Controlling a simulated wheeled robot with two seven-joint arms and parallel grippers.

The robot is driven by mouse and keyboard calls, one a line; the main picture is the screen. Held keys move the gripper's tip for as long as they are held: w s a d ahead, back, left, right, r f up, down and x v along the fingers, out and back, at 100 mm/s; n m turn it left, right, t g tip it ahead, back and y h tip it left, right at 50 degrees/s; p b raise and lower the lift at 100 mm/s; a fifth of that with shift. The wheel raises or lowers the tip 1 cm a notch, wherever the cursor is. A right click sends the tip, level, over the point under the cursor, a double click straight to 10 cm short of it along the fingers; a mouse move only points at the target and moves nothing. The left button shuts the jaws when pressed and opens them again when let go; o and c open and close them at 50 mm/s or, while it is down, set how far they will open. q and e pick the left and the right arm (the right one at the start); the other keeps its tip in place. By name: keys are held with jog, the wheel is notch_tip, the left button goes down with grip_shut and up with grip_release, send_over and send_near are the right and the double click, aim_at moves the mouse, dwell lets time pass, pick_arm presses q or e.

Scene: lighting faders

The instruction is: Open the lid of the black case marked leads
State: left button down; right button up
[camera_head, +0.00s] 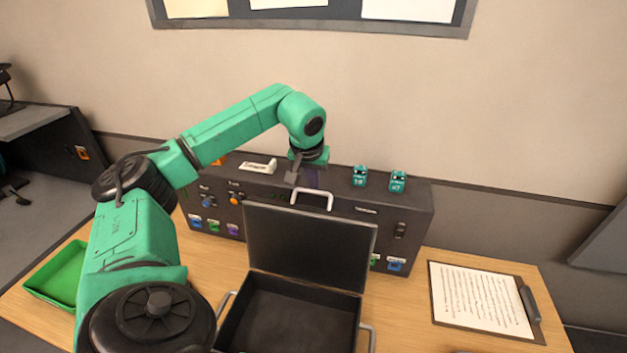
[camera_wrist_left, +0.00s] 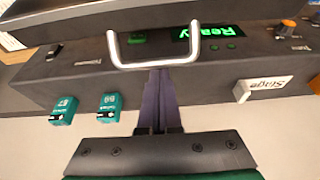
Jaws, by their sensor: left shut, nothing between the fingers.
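The black case (camera_head: 290,308) stands on the table with its lid (camera_head: 310,246) raised and tilted back, so the dark inside shows. No "leads" marking is readable. A pale handle (camera_head: 312,194) sticks up from the lid's free edge; it also shows in the left wrist view (camera_wrist_left: 155,65). My left gripper (camera_head: 310,177) is shut and empty, just behind the handle in the head view. In the left wrist view its fingers (camera_wrist_left: 160,85) reach up to the handle's bar; I cannot tell whether they touch it. My right gripper is not in view.
A dark control box (camera_head: 410,225) with knobs and a green "Ready" display (camera_wrist_left: 205,31) stands behind the case. Two teal blocks (camera_head: 360,177) and a white "Stage" sign (camera_wrist_left: 263,88) sit on it. A clipboard (camera_head: 480,298) lies right, a green tray (camera_head: 57,275) left.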

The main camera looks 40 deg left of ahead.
aim_at(308, 207)
pick_arm(q)
jog(key=s+b, duration=0.1)
jog(key=b, duration=0.1)
jog(key=t+y+b, duration=0.1)
jog(key=b, duration=0.1)
jog(key=shift+s+d+f, duration=0.1)
jog(key=shift+s+d, duration=0.25)
jog(key=shift+t, duration=0.4)
jog(key=s, duration=0.1)
jog(key=s+d+r, duration=0.1)
jog(key=s+r+b, duration=0.1)
jog(key=shift+d, duration=0.4)
jog(key=shift+w, duration=0.15)
jog(key=p+v, duration=0.2)
jog(key=v, duration=1.2)
jog(key=shift+s+r+p, duration=0.15)
jog(key=shift+s+p, duration=0.05)
jog(key=shift+p, duration=0.1)
jog(key=shift+d, duration=0.1)
